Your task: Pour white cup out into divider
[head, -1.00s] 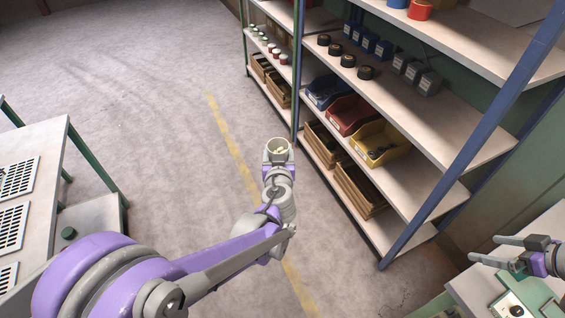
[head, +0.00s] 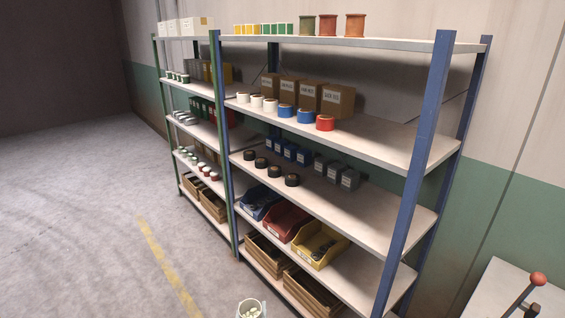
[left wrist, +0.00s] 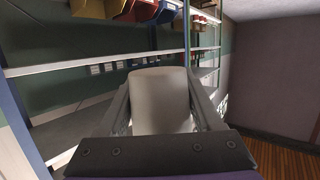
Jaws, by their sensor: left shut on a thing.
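The white cup (head: 250,309) shows at the bottom edge of the head view, with small pale pieces inside it. Its lower part is cut off by the frame. In the left wrist view the cup (left wrist: 160,98) fills the middle, its plain pale side between the two fingers. My left gripper (left wrist: 162,105) is shut on it. In the head view only a little of the left gripper shows beside the cup. My right gripper is out of view. I cannot make out a divider in either view.
A tall shelving rack (head: 340,205) with blue posts holds tape rolls, boxes, and blue, red and yellow bins (head: 318,246). Open floor (head: 80,200) with a yellow line lies to the left. A pale bench (head: 497,285) with a red-knobbed lever (head: 538,279) stands at lower right.

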